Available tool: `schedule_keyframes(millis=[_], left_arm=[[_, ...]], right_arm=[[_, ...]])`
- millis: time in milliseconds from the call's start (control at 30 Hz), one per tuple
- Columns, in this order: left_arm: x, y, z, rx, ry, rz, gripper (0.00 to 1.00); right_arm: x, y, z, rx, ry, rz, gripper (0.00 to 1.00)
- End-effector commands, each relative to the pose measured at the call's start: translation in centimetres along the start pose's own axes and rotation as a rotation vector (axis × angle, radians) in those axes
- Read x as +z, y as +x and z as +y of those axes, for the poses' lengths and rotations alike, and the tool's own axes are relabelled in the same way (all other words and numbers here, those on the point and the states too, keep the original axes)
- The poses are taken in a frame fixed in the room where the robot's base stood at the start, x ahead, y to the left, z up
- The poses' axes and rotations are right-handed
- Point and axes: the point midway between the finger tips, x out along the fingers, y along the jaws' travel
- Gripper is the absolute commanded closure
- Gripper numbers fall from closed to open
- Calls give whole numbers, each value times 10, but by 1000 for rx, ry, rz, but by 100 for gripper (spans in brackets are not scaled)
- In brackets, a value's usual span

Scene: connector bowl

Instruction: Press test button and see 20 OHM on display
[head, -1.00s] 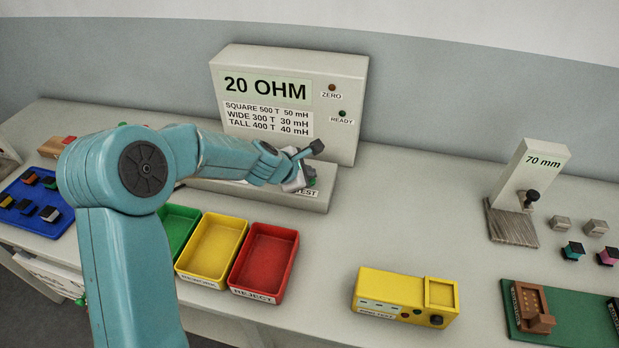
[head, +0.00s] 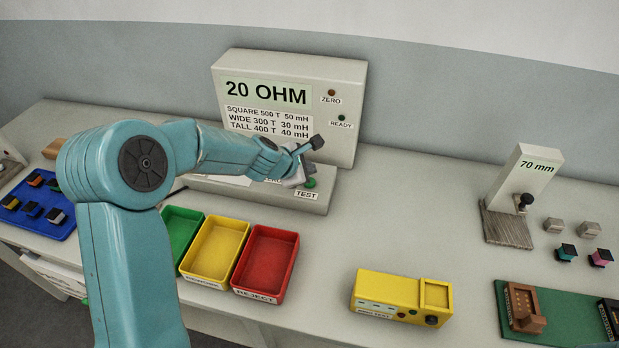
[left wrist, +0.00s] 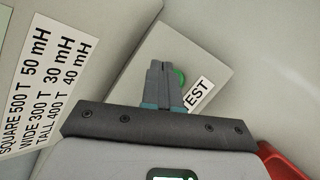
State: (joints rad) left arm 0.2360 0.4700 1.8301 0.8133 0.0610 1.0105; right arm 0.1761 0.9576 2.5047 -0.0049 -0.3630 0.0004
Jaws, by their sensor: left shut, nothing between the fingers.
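The grey tester (head: 350,110) stands at the back of the bench, and its display (head: 265,92) reads 20 OHM. The green test button (head: 310,183) sits on the tester's low front base, above the TEST label (head: 307,194). My left gripper (head: 302,181) is shut and empty, just left of the button in the head view. In the left wrist view its closed fingertips (left wrist: 158,66) partly cover the green button (left wrist: 181,78). I cannot tell whether they touch it. My right gripper is not in view.
Green (head: 172,235), yellow (head: 194,262) and red (head: 244,280) bins stand in front of the tester. A yellow box (head: 385,290) and a 70 mm gauge (head: 533,175) stand to the right. A blue tray (head: 45,225) lies at left.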

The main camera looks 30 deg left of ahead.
Motion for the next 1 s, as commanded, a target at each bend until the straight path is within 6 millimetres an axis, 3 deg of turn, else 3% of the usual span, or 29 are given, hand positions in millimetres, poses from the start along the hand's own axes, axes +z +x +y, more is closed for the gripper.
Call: schedule_keyframes(millis=[33,367,1000], left_arm=[[6,-8,6,0,0,0,100],[21,-29,21,0,0,0,100],[20,-28,20,0,0,0,100]], right_arm=[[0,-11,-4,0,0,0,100],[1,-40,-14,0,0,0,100],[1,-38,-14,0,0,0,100]])
